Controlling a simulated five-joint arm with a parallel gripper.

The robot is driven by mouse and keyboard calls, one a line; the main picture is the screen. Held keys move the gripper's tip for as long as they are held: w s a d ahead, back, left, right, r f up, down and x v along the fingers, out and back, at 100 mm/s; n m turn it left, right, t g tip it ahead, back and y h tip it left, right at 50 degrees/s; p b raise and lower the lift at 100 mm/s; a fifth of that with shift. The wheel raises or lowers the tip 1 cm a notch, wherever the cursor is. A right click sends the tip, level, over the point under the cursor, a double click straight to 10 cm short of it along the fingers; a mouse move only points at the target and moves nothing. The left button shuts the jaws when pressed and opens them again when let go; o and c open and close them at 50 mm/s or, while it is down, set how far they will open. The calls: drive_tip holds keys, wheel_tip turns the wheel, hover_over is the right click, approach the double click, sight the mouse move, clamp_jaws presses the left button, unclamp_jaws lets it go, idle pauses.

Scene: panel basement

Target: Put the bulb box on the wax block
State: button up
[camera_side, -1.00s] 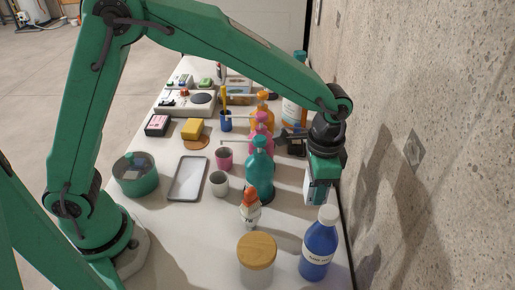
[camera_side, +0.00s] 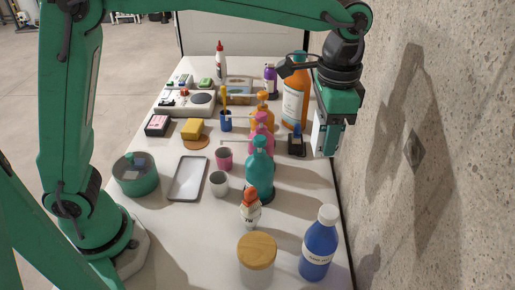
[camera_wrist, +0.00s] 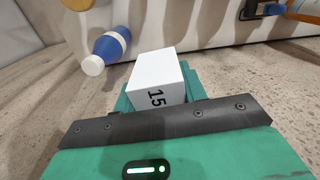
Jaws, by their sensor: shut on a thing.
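My gripper (camera_side: 330,138) is shut on a white box (camera_wrist: 157,75) marked "15", which I take to be the bulb box. In the side view the box (camera_side: 322,135) is pale, partly covered by the green jaws, and held in the air at the right near the wall. The wax block does not show clearly in the wrist view.
Teal (camera_side: 260,172), pink and orange pump bottles stand in a row between my gripper and the yellow block. A large orange bottle (camera_side: 295,100) stands behind my gripper. A blue bottle (camera_side: 318,245) and a wooden-lidded jar (camera_side: 257,255) stand in front. The concrete wall (camera_side: 440,150) is close on the right.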

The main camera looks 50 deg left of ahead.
drive_tip(key=shift+r, duration=0.9)
drive_tip(key=w+a+n, duration=0.2)
drive_tip(key=a+n, duration=0.2)
drive_tip(key=a, duration=0.5)
drive_tip(key=w+a+n, duration=0.2)
drive_tip(key=a+n, duration=0.2)
drive_tip(key=a, duration=0.5)
drive_tip(key=s+a+n, duration=0.2)
drive_tip(key=a+n, duration=0.3)
drive_tip(key=a, duration=0.5)
drive_tip(key=s+a+n, duration=0.3)
drive_tip(key=a+n, duration=0.1)
drive_tip(key=a, duration=0.6)
wheel_tip(320, 180, down, 11)
drive_tip(key=shift+f, duration=0.2)
hover_over(192, 125)
wheel_tip(192, 125, down, 7)
drive_tip(key=shift+f, duration=2)
